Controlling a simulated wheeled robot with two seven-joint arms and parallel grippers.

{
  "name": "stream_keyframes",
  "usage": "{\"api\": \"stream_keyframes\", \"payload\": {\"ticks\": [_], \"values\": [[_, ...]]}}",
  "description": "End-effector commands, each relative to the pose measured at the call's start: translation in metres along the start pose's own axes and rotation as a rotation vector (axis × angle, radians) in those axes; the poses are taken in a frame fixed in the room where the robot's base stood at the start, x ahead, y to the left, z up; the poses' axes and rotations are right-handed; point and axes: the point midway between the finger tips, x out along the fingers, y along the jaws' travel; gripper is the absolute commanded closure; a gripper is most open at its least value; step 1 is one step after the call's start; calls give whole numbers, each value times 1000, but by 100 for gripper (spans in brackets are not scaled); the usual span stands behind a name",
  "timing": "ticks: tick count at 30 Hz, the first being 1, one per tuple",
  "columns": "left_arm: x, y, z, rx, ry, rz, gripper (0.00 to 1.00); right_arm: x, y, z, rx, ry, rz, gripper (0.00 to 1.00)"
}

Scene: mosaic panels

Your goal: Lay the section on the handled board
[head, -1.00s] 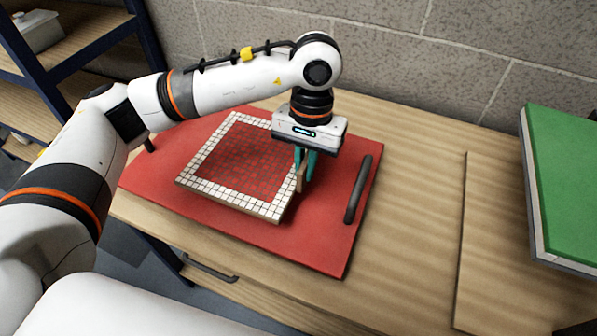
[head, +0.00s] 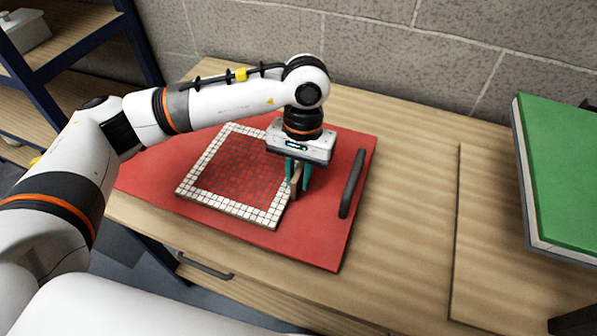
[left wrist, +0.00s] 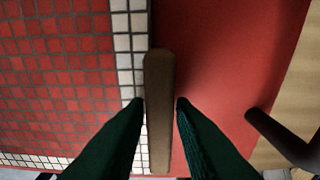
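The section (head: 242,168) is a square panel of red tiles with a white tile border. It lies flat on the red handled board (head: 318,240), set a little toward the board's left, and also fills the left of the left wrist view (left wrist: 60,80). A wooden grip bar (left wrist: 159,110) stands at its right edge. My left gripper (head: 298,185) points down over that bar, with its teal fingers one on each side. Narrow gaps show between fingers and bar in the left wrist view, so it looks open. My right gripper is out of view.
The board's dark handle (head: 352,184) stands just right of my left gripper. A green-topped block (head: 562,175) is at the right of the wooden bench (head: 405,225). Bare bench lies between them. A shelf unit (head: 85,50) is at the far left, a block wall behind.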

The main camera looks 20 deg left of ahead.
Motion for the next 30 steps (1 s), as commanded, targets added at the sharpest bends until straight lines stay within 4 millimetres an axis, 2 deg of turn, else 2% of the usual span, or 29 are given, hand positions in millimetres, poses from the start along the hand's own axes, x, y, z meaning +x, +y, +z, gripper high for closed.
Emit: {"api": "stream_keyframes", "payload": {"ticks": [12, 14, 17, 24, 30], "values": [[-2, 0, 0, 0, 0, 0, 67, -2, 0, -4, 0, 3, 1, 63], [-4, 0, 0, 0, -1, 0, 67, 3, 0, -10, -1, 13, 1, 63], [-22, 0, 0, 0, -4, 0, 67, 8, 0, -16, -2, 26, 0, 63], [-76, -1, 0, 1, -4, -1, 67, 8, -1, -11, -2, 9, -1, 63], [-109, 0, 0, 0, -2, 0, 67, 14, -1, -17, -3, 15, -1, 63]]}}
